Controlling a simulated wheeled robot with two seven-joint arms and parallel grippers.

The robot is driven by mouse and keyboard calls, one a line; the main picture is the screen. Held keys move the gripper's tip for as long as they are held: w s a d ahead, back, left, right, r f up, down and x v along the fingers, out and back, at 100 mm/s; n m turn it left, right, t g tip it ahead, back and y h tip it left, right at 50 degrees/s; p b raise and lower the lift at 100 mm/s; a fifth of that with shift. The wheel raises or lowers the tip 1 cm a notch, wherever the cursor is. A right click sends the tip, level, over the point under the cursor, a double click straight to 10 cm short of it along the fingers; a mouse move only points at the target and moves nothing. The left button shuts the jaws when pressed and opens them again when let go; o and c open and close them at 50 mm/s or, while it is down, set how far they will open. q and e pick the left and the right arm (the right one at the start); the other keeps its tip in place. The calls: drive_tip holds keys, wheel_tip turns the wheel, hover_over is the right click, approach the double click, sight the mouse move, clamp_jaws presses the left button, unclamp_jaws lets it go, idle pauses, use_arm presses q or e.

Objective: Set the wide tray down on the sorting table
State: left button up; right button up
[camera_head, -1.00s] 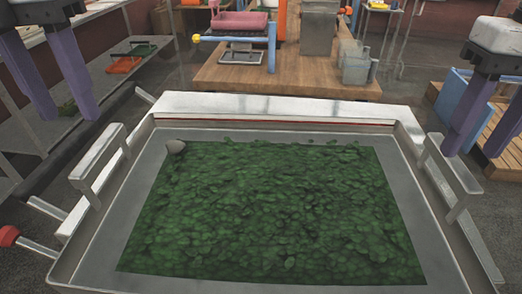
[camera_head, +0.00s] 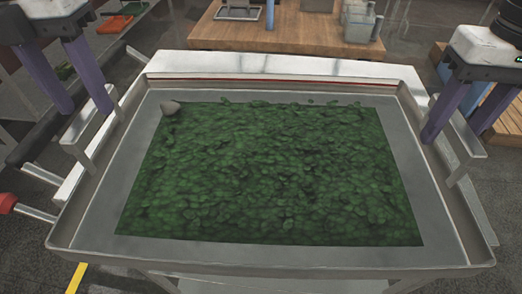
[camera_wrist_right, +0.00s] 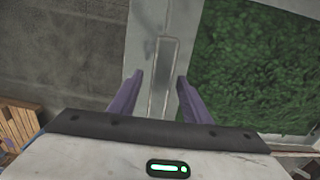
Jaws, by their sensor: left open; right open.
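My left gripper (camera_head: 85,110) is open at the left handle (camera_head: 88,132). My right gripper (camera_head: 453,138) is open at the right handle (camera_head: 460,155). In the right wrist view, the handle bar (camera_wrist_right: 163,75) lies between the open purple fingers. Contact at the left handle cannot be told.
A wooden bench (camera_head: 285,38) with metal containers (camera_head: 360,20) stands behind. A grey side shelf with orange trays (camera_head: 115,22) is at the far left. A red knob (camera_head: 7,203) on a bar sticks out left. Wooden pallet-like slats (camera_head: 495,120) stand at right.

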sight(87, 109)
use_arm(q)
drive_tip(key=shift+f, duration=1.55)
use_arm(e)
drive_tip(key=shift+f, duration=1.55)
use_arm(q)
clamp_jaws()
use_arm(e)
clamp_jaws()
use_arm(q)
drive_tip(key=shift+w+r, duration=0.15)
drive_tip(key=shift+r, duration=0.15)
use_arm(e)
drive_tip(key=shift+w+r, duration=0.15)
drive_tip(key=shift+r, duration=0.15)
